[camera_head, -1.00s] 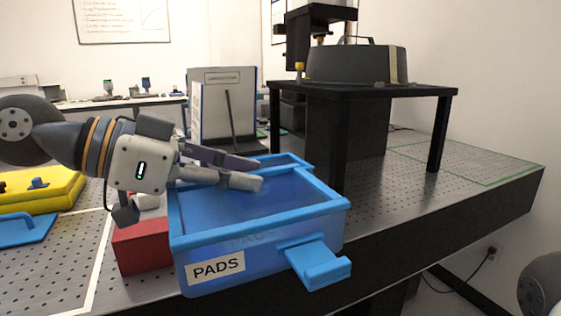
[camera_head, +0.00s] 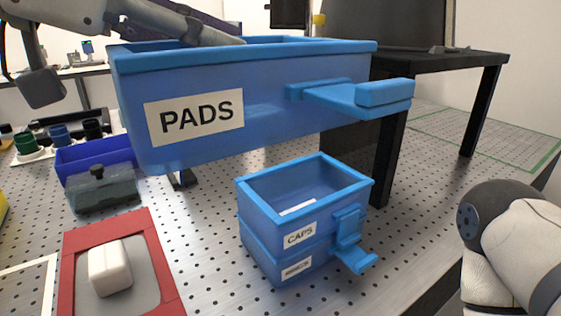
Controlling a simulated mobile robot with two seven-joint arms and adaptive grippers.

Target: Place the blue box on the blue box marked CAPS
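The blue box marked PADS (camera_head: 270,102) hangs in the air at upper middle, roughly level, with its handle (camera_head: 365,97) pointing right. My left gripper (camera_head: 215,32) reaches in from the upper left and holds this box; its fingertips are partly hidden behind the near rim. The smaller blue box marked CAPS (camera_head: 335,231) is below, open on top, with a pale piece inside. It sits on another blue box (camera_head: 270,264) whose label is too small to read. The PADS box is above and apart from them, nearer the picture's left. My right gripper is out of view.
A red-framed tray (camera_head: 75,285) with a white block (camera_head: 110,267) lies at lower left. A black stand (camera_head: 455,62) rises at the back right. My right arm shows at right.

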